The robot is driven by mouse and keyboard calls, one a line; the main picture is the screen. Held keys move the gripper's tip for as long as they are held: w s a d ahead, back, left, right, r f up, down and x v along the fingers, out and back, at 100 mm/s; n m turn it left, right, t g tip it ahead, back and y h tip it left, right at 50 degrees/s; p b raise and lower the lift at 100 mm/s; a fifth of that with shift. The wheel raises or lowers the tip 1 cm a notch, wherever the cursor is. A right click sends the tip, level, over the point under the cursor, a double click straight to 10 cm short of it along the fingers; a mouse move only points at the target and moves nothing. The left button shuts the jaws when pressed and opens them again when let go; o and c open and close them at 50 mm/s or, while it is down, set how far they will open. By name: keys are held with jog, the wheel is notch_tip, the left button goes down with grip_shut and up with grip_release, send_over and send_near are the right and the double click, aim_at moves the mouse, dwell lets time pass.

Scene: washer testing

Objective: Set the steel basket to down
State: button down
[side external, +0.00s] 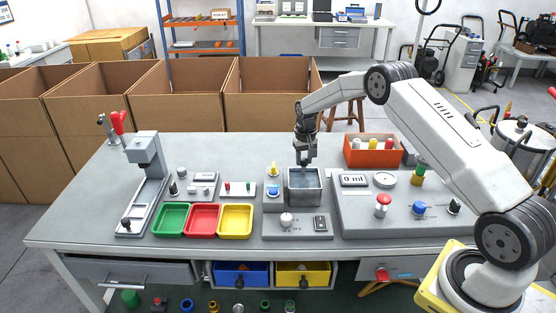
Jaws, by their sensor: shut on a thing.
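My gripper (307,161) points straight down over the steel tank (305,198) in the middle of the bench. Its jaws are shut on the upper part of the steel basket (306,172), at the tank's mouth. The basket is small and partly hidden by the gripper and the tank walls, so how deep it sits is hard to tell. The tank's inside looks grey-blue.
A panel with a white knob (286,219) lies in front of the tank. Green, red and yellow trays (236,234) are at the left. A console with a "0 ml" display (354,180) is at the right. An orange bin (372,158) stands behind it.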

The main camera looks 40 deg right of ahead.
jog(key=shift+f, duration=0.3)
jog(key=shift+c, duration=1.7)
grip_release()
jog(key=shift+r, duration=0.1)
jog(key=shift+r, duration=0.1)
jog(key=shift+r, duration=3.75)
jog(key=shift+a, duration=0.1)
